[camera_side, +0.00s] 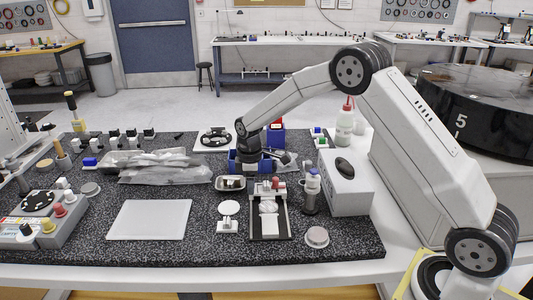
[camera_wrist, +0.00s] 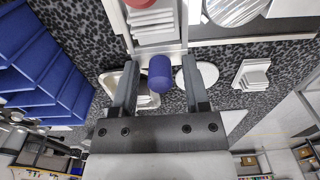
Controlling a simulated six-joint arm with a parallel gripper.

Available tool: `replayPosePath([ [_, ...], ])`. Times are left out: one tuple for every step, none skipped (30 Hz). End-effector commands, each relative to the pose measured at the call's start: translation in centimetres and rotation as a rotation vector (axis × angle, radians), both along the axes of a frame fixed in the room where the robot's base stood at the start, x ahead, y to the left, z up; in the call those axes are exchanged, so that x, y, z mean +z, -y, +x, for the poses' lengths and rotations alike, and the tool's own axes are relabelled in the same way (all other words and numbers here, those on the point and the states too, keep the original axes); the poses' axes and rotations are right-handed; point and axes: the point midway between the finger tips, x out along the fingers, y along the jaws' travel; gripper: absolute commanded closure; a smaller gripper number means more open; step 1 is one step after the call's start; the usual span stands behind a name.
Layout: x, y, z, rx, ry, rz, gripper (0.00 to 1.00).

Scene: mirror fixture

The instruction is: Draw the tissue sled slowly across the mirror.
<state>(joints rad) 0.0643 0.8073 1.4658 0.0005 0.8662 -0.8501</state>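A dark-framed fixture (camera_side: 285,230) with pale pieces stands on the speckled mat in the side view. A shiny round disc (camera_wrist: 232,8), likely the mirror, is cut off at the top of the wrist view. A white stepped block (camera_wrist: 152,17) with a red part (camera_wrist: 155,37) lies beside it; it may be the tissue sled, but I cannot be sure. My gripper (camera_wrist: 160,75) is open, with a blue-purple cylinder (camera_wrist: 160,72) seen between its fingers and gaps on both sides. In the side view, my gripper (camera_side: 250,172) is low at the fixture's far left; its fingertips are unclear.
Blue bins (camera_wrist: 40,75) stand close beside my gripper. A small metal tray (camera_side: 231,184), a white disc (camera_side: 228,208) and a bottle (camera_side: 311,190) surround the fixture. A white box (camera_side: 345,190) stands to the right. A flat white panel (camera_side: 150,219) lies at the left.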

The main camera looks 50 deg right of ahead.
Motion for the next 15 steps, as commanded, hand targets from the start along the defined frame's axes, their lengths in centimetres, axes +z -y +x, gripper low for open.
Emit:
replayPosePath([
  [-0.59, -0.07, -0.21, 0.000, -0.006, 0.001, 0.67],
  [-0.61, -0.07, -0.21, 0.000, -0.006, 0.001, 0.77],
  [-0.64, -0.06, -0.22, 0.000, -0.006, 0.001, 0.89],
  [-0.65, -0.06, -0.22, 0.000, -0.007, 0.000, 0.99],
  [-0.66, -0.05, -0.23, 0.000, -0.007, 0.000, 1.00],
  [-0.67, -0.04, -0.25, 0.000, -0.007, 0.000, 1.00],
  [-0.67, -0.03, -0.25, 0.000, -0.007, 0.000, 1.00],
  [-0.68, -0.01, -0.27, 0.000, -0.008, -0.001, 1.00],
  [-0.69, -0.01, -0.27, 0.000, -0.008, 0.000, 1.00],
  [-0.69, -0.01, -0.29, 0.000, -0.008, 0.000, 1.00],
  [-0.70, -0.01, -0.31, 0.000, -0.009, -0.001, 1.00],
  [-0.70, -0.03, -0.34, 0.000, -0.009, -0.001, 1.00],
  [-0.71, -0.04, -0.38, 0.000, -0.009, -0.001, 1.00],
  [-0.71, -0.08, -0.41, 0.000, -0.010, 0.000, 1.00],
  [-0.72, -0.13, -0.49, 0.000, -0.011, -0.001, 1.00],
])
